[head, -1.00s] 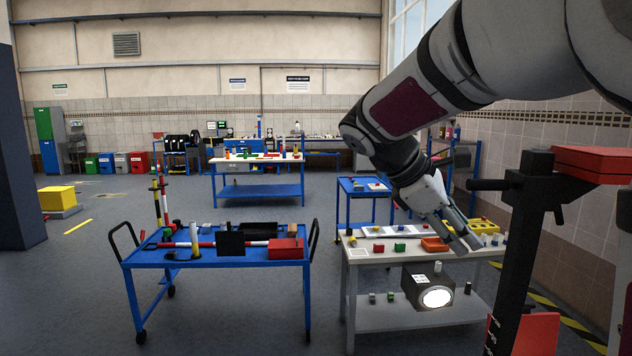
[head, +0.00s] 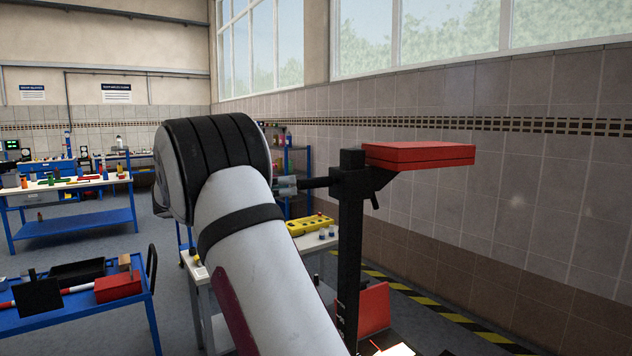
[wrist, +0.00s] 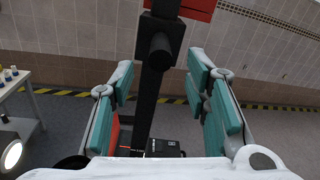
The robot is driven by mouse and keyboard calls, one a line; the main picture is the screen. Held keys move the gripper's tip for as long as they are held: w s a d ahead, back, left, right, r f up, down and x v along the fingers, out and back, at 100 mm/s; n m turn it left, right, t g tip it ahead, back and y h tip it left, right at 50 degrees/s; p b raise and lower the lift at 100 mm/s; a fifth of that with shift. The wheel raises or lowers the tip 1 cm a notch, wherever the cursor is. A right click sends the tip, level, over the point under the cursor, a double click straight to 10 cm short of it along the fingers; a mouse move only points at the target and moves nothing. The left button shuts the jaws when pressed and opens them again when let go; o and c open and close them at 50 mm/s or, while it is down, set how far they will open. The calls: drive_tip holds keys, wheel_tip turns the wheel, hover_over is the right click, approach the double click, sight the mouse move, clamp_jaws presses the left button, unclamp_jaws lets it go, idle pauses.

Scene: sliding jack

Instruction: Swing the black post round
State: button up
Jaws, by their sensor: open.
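The black post (head: 350,250) stands upright at the right of the head view, with a red slab (head: 418,155) on an arm at its top. A black handle (head: 318,183) sticks out from its upper left side. My gripper (head: 287,186) is at this handle's outer end, mostly hidden behind my own arm. In the wrist view my gripper (wrist: 160,78) is open, with teal-padded fingers either side of the post (wrist: 152,95). The handle (wrist: 156,48) points at the camera between and beyond the fingertips. I see no contact.
A red panel (head: 374,308) stands low beside the post. A white-topped table (head: 312,242) with a yellow box (head: 310,225) is behind my arm. A blue cart (head: 75,318) is at the left. A tiled wall (head: 520,200) is behind the post, with floor between.

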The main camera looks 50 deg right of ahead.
sight(315, 182)
drive_tip(key=p+x, duration=0.2)
drive_tip(key=x, duration=0.7)
drive_tip(key=shift+d, duration=0.15)
clamp_jaws()
